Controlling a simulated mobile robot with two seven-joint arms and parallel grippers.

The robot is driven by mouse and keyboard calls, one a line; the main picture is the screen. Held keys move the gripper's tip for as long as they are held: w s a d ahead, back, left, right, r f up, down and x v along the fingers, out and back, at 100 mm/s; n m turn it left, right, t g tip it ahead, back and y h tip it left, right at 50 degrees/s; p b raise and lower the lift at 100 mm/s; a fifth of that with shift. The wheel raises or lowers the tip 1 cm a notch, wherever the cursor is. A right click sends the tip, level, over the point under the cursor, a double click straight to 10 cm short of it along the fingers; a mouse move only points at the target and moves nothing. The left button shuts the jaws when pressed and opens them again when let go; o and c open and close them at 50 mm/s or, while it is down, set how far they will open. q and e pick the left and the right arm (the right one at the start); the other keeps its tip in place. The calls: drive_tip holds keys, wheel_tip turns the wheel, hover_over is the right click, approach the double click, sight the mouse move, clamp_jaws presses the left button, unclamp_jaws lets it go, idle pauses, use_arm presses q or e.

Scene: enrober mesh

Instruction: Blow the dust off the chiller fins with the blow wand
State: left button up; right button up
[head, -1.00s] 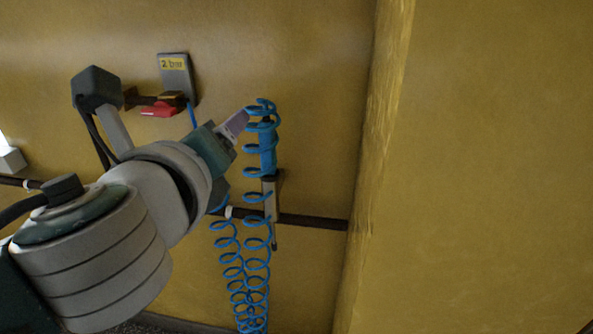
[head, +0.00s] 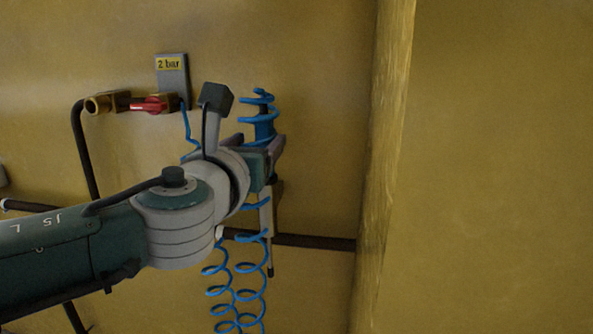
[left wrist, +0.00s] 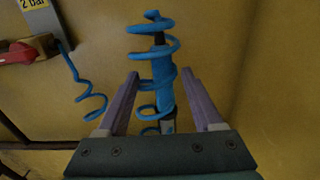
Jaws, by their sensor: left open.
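The blow wand (head: 264,132) hangs upright on the yellow wall, with a blue handle, a grey lower part and a dark tip. Its blue coiled hose (head: 224,292) winds around the handle and hangs below. My left gripper (head: 263,141) is at the handle. In the left wrist view its two purple fingers (left wrist: 161,90) are open, one on each side of the handle (left wrist: 162,75) and coil. I cannot tell whether they touch it. The wand's lower part is partly hidden by the gripper. The chiller fins and my right gripper are not in view.
A grey plate marked "2 bar" (head: 172,80) and a red valve handle (head: 150,104) on a brass fitting are on the wall at left. A dark horizontal pipe (head: 315,243) runs behind the wand. A wall edge (head: 388,170) stands to the right.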

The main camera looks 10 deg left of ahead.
sight(262, 140)
use_arm(q)
drive_tip(key=shift+w+d+f+b, duration=0.15)
drive_tip(key=shift+w+b, duration=0.15)
drive_tip(key=shift+w, duration=0.35)
drive_tip(key=shift+w+d+f+b, duration=0.1)
drive_tip(key=shift+w+b, duration=0.2)
drive_tip(key=shift+w, duration=0.3)
drive_tip(key=shift+w+r, duration=0.2)
drive_tip(key=shift+w, duration=0.35)
drive_tip(key=shift+c, duration=0.3)
clamp_jaws()
